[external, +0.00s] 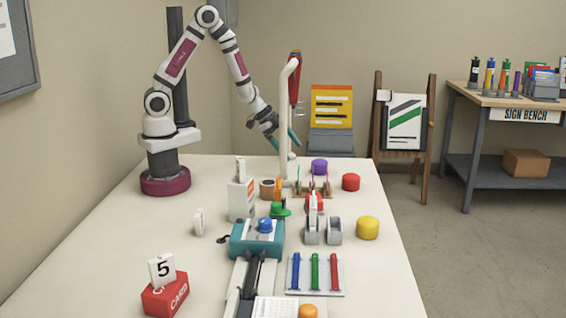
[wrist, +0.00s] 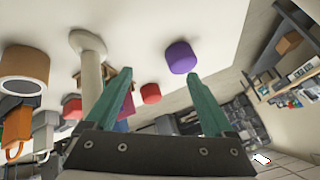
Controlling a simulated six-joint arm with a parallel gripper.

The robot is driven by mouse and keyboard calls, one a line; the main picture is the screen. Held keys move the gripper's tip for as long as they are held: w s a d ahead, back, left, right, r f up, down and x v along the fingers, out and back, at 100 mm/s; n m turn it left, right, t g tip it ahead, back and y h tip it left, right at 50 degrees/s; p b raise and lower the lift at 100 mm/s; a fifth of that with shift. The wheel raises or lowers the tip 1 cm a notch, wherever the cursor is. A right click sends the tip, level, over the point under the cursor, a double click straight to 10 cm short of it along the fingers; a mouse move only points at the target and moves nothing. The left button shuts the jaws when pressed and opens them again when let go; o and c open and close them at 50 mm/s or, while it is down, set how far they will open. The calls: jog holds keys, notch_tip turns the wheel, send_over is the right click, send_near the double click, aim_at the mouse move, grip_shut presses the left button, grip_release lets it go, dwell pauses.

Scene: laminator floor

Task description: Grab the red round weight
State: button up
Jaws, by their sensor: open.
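The red round weight (external: 351,182) stands on the right side of the white table, right of and a little nearer than the purple round weight (external: 319,167). In the wrist view a red round piece (wrist: 150,93) shows between my fingers, farther off, with the purple weight (wrist: 180,57) close by. My gripper (external: 284,137) is open and empty, raised above the far part of the table, left of the red weight and apart from it. Its two green fingers (wrist: 158,75) show in the wrist view.
A white post (external: 285,120) with a hanging red tool (external: 295,77) stands beside my gripper. A small wooden rack (external: 313,190) is left of the red weight. A yellow round weight (external: 368,228) stands nearer. The table's right edge is close to the red weight.

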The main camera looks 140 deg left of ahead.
jog(key=w+a+t, duration=0.1)
jog(key=w+a+f+t, duration=0.1)
jog(key=shift+w+a+n+t, duration=0.1)
jog(key=shift+a+n+t, duration=0.05)
jog(key=shift+n+t, duration=0.15)
jog(key=w+n+t, duration=0.1)
jog(key=w+t, duration=0.2)
jog(key=t, duration=0.1)
send_near(351, 182)
jog(key=shift+t, duration=0.3)
jog(key=w+a+f, duration=0.2)
jog(key=w+a, duration=0.1)
jog(key=w+a+f, duration=0.1)
jog(key=a, duration=0.1)
jog(key=shift+w+a+f, duration=0.1)
jog(key=shift+w+f, duration=0.05)
jog(key=shift+f, duration=0.05)
grip_shut()
